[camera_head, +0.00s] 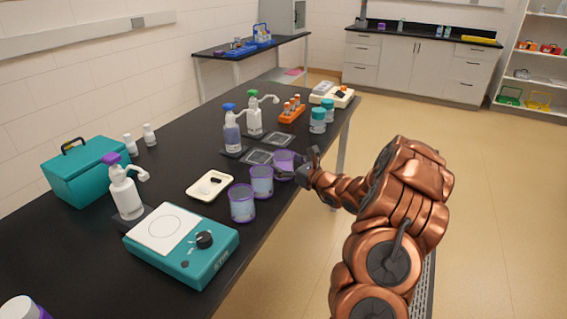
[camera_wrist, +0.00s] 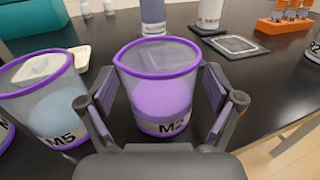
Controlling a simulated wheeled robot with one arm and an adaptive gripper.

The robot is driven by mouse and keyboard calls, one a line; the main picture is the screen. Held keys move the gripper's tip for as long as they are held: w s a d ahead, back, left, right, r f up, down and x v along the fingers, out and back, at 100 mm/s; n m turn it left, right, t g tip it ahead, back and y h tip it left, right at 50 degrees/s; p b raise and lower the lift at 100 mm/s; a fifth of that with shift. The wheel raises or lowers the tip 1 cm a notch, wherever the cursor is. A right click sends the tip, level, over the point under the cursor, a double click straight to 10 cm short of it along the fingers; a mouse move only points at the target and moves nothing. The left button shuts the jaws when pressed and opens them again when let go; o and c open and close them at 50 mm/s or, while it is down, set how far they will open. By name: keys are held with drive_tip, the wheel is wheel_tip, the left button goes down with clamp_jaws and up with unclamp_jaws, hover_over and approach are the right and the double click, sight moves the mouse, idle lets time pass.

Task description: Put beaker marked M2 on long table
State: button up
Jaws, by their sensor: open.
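The beaker marked M2 (camera_wrist: 165,90) is clear with a purple rim and purple contents; its label is partly cut off by my gripper in the wrist view. In the head view it (camera_head: 283,160) stands upright on a long black-topped table (camera_head: 75,235), near the right edge. My gripper (camera_wrist: 160,85) is open, with one finger on each side of this beaker; I cannot tell whether they touch it. In the head view my gripper (camera_head: 300,168) reaches in from the right. A similar beaker marked M5 (camera_wrist: 45,95) stands close to the left finger.
Two purple-rimmed beakers, one middle (camera_head: 262,181) and one nearer (camera_head: 242,203), stand in a row beside a white tray (camera_head: 197,193) and a teal hotplate (camera_head: 180,250). Dark square pads (camera_head: 257,157) lie behind. Another black-topped table (camera_head: 225,52) and a counter (camera_head: 425,40) stand farther back.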

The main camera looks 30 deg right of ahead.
drive_tip(key=b+v, duration=0.1)
drive_tip(key=v, duration=1)
drive_tip(key=shift+s+d, duration=0.1)
drive_tip(key=shift+s, duration=0.05)
